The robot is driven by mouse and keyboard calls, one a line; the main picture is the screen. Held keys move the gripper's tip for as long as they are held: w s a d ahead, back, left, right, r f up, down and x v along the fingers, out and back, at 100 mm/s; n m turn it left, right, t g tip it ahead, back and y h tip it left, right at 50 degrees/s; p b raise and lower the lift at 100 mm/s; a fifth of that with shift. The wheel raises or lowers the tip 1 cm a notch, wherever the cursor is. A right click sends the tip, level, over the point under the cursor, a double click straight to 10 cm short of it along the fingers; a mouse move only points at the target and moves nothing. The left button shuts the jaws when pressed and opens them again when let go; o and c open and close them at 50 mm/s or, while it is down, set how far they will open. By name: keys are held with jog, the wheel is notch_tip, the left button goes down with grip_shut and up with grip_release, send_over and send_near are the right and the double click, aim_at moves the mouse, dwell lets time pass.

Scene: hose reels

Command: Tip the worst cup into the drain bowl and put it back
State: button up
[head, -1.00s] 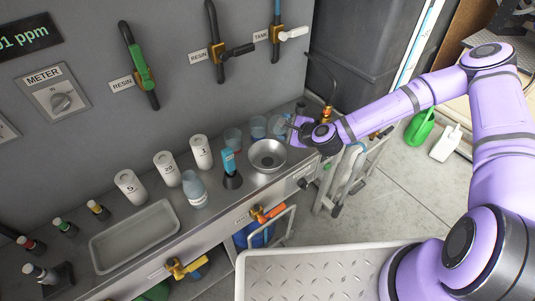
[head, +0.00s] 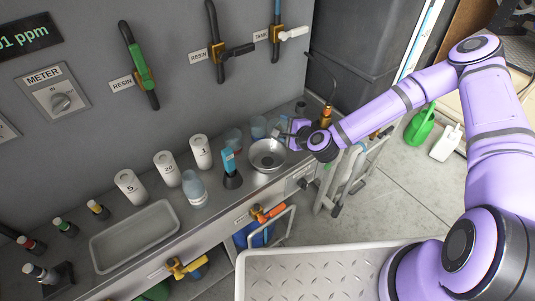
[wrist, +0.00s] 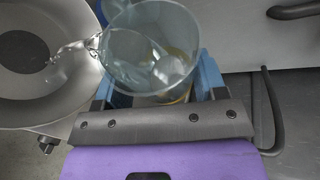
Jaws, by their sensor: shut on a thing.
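My gripper (wrist: 155,85) is shut on a clear cup (wrist: 150,50), with a blue finger on each side of it. The cup is tilted toward the metal drain bowl (wrist: 45,95) at the left of the wrist view. A thin stream of clear liquid (wrist: 78,47) runs from its lip over the bowl. In the head view the bowl (head: 267,155) sits on the bench just below and left of my gripper (head: 283,133). The held cup is small and partly hidden there. Two other clear cups (head: 233,138) (head: 258,127) stand behind the bowl.
A blue-topped probe in a dark stand (head: 232,170) and a clear bottle (head: 194,188) stand left of the bowl. White numbered canisters (head: 167,168) line the wall. An empty grey tray (head: 135,236) lies further left. A brass fitting with a hose (head: 326,117) rises right of my gripper.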

jog(key=shift+r, duration=0.15)
dwell(0.4)
jog(key=shift+s+a+f+n+t, duration=0.35)
jog(key=shift+s+a+n+t, duration=0.3)
jog(key=shift+s+n, duration=0.15)
dwell(0.5)
jog(key=shift+r+n, duration=0.15)
jog(key=shift+n, duration=0.25)
jog(key=shift+a+r+n+t+h, duration=0.1)
jog(key=shift+r+n+t+h, duration=0.1)
jog(key=shift+n+t+h, duration=0.1)
jog(key=shift+s+a+f, duration=0.1)
jog(key=shift+f, duration=0.1)
dwell(0.3)
